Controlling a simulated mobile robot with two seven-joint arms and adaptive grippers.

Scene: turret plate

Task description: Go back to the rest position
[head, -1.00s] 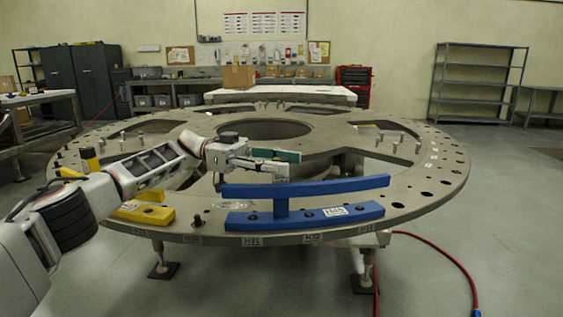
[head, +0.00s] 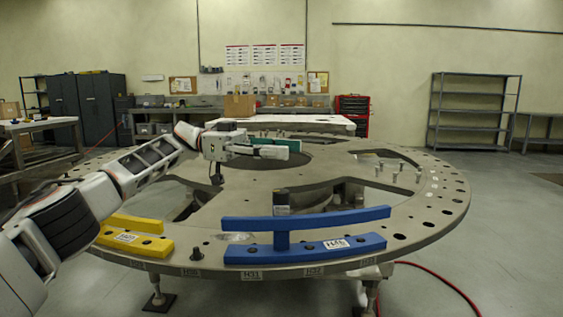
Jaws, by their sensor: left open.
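My left gripper (head: 268,150) is open, with nothing between its fingers. The left arm reaches in from the left, across the yellow bracket. My right gripper is not in the head view. A blue bracket (head: 345,245) labelled H46 sits on the near rim of the plate, its upper bar raised on a post. A yellow bracket (head: 127,239) sits on the rim to its left, with its upper bar partly behind my arm.
Several metal pins (head: 378,171) stand on the plate's right part. A light table (head: 280,123) with a cardboard box behind it stands beyond the plate. A red hose (head: 440,280) lies on the floor at the right. Open floor surrounds the plate's right side.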

